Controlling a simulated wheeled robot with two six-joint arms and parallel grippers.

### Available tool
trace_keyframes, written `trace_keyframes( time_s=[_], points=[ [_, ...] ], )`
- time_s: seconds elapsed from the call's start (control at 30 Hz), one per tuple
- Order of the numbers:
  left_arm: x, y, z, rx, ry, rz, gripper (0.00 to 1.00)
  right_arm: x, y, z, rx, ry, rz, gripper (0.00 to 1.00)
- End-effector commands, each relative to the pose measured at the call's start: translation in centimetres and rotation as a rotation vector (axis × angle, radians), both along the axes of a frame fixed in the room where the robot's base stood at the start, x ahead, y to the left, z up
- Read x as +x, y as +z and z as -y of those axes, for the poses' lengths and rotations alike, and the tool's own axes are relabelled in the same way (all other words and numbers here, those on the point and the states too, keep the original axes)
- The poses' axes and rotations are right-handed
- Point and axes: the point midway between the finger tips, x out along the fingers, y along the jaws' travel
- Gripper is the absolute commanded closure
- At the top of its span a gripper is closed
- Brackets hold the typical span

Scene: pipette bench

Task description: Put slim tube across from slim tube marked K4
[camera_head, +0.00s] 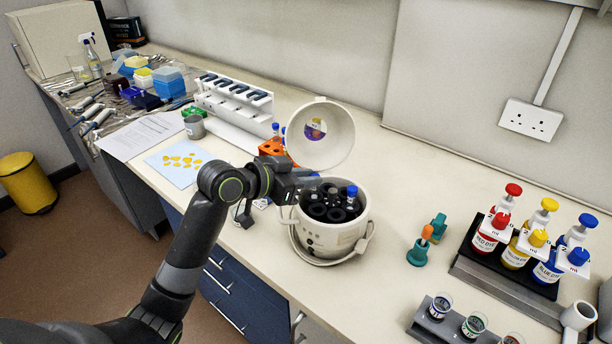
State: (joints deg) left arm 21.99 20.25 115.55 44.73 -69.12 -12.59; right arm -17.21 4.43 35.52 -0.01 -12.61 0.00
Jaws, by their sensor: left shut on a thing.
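A white centrifuge (333,233) stands open in the middle of the bench, its round lid (335,140) tipped up at the back. Its dark rotor (335,214) has several holes. A slim tube with a blue cap (351,191) stands at the right side of the rotor. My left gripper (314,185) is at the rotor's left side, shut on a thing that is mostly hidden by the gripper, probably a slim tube. The K4 mark cannot be read. My right gripper is not in view.
An orange rack (270,148) with blue-capped tubes stands behind the gripper, partly hidden. A white pipette stand (236,104) is behind it. Dye bottles (487,230) and a teal holder (418,253) are at right.

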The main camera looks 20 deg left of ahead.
Motion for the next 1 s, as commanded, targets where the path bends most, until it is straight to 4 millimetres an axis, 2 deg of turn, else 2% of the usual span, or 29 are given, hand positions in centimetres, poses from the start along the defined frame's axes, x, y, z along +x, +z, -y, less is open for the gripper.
trace_keyframes(
  time_s=[0.4, 0.43, 0.6, 1.0],
  points=[
    [-0.01, -0.5, 0.01, 0.0, 0.0, 0.0, 1.0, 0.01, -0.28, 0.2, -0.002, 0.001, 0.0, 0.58],
    [-0.01, -0.5, 0.01, 0.0, 0.0, 0.0, 0.79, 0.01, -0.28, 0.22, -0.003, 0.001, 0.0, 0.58],
    [-0.01, -0.5, 0.01, -0.001, 0.0, -0.001, 0.57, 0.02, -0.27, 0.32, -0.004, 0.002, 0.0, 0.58],
    [-0.43, -0.31, -0.39, 0.001, 0.002, 0.0, 0.56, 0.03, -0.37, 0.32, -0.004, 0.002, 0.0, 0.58]
  ],
)
